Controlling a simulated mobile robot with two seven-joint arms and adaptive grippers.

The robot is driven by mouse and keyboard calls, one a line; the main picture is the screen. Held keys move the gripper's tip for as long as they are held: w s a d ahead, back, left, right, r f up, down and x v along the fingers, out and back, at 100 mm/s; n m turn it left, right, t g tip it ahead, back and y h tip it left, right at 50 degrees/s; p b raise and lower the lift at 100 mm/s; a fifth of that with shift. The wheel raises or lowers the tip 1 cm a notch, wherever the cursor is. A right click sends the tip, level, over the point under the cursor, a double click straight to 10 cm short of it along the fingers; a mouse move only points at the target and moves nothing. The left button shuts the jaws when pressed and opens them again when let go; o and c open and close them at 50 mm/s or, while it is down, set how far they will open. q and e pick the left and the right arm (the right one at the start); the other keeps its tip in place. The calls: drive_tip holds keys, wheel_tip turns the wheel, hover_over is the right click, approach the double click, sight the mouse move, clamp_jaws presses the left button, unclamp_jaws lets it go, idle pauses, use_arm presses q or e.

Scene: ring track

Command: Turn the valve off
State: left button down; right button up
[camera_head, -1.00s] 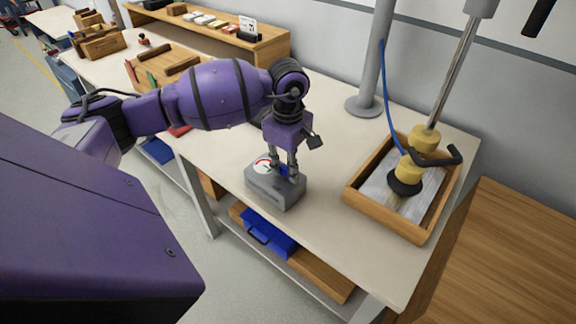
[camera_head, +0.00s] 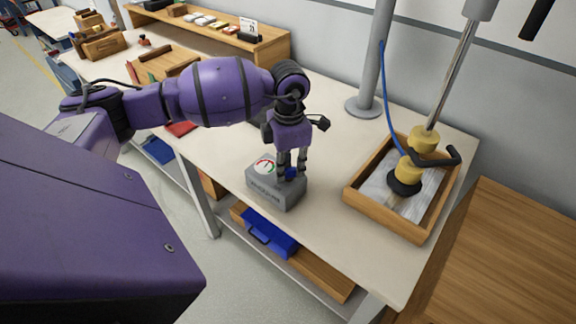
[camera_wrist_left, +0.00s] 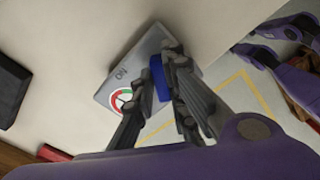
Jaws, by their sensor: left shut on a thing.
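The valve is a grey box (camera_head: 270,194) on the light workbench, with a round dial in white, red and green (camera_head: 264,167) on its top and a small blue handle (camera_head: 291,173) beside the dial. My left gripper (camera_head: 290,174) points down over the box and is shut on the blue handle. In the left wrist view the blue handle (camera_wrist_left: 160,78) stands between the two fingers, with the dial (camera_wrist_left: 121,100) to its left. Part of the handle is hidden by the fingers. My right gripper does not show.
A wooden tray (camera_head: 427,235) with a yellow and black tool stands to the right of the box. A grey post (camera_head: 374,60) rises behind. A blue toolbox (camera_head: 268,234) lies on the lower shelf. The bench (camera_head: 330,215) is clear between box and tray.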

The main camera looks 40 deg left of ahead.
sight(288, 169)
use_arm(q)
drive_tip(key=n+p, duration=0.1)
drive_tip(key=n, duration=0.3)
drive_tip(key=shift+r+n, duration=0.1)
drive_tip(key=shift+n, duration=1.1)
drive_tip(key=shift+p, duration=0.3)
drive_tip(key=c, duration=1.8)
unclamp_jaws()
drive_tip(key=shift+o, duration=0.2)
drive_tip(key=shift+r, duration=0.1)
wheel_tip(288, 169, up, 12)
drive_tip(key=shift+f, duration=0.2)
